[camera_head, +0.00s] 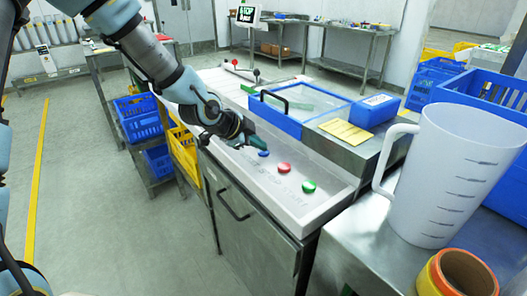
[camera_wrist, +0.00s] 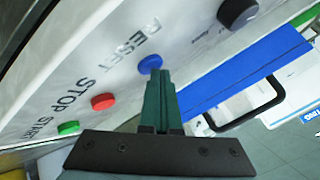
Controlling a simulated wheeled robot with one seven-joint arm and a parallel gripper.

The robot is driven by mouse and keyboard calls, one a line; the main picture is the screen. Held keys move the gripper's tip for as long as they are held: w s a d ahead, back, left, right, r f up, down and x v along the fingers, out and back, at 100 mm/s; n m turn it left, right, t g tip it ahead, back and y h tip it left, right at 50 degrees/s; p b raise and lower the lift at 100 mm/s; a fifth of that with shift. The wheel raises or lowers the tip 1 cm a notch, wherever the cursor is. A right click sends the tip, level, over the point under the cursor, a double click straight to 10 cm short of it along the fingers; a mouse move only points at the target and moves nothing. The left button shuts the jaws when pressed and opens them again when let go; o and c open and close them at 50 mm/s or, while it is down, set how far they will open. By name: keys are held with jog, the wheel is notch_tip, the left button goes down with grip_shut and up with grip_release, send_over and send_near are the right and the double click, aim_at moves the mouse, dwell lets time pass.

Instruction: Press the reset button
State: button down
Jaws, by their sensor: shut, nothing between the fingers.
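The reset button is the blue button (camera_wrist: 150,64), beside the word RESET on the white panel (camera_wrist: 75,62) in the wrist view. In the head view the blue button (camera_head: 263,153) is on the panel's left part, close to my gripper (camera_head: 252,143). In the wrist view my gripper (camera_wrist: 158,78) is shut and empty, with its fingertips right at the lower edge of the blue button. I cannot tell whether they touch it. The red button (camera_head: 283,168) and the green button (camera_head: 308,186) sit farther right in the head view.
A dark knob (camera_wrist: 237,13) is on the panel beyond the blue button. A blue-framed lid with a black handle (camera_head: 275,101) lies behind the panel. A white measuring jug (camera_head: 450,175) and a yellow-orange roll (camera_head: 460,274) stand on the metal table at right.

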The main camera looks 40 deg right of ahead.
aim_at(260, 153)
dwell(0.3)
jog(key=shift+r+p, duration=0.7)
jog(key=shift+r, duration=0.15)
jog(key=shift+r, duration=0.1)
notch_tip(260, 153, up, 5)
jog(key=p, duration=0.4)
dwell(0.6)
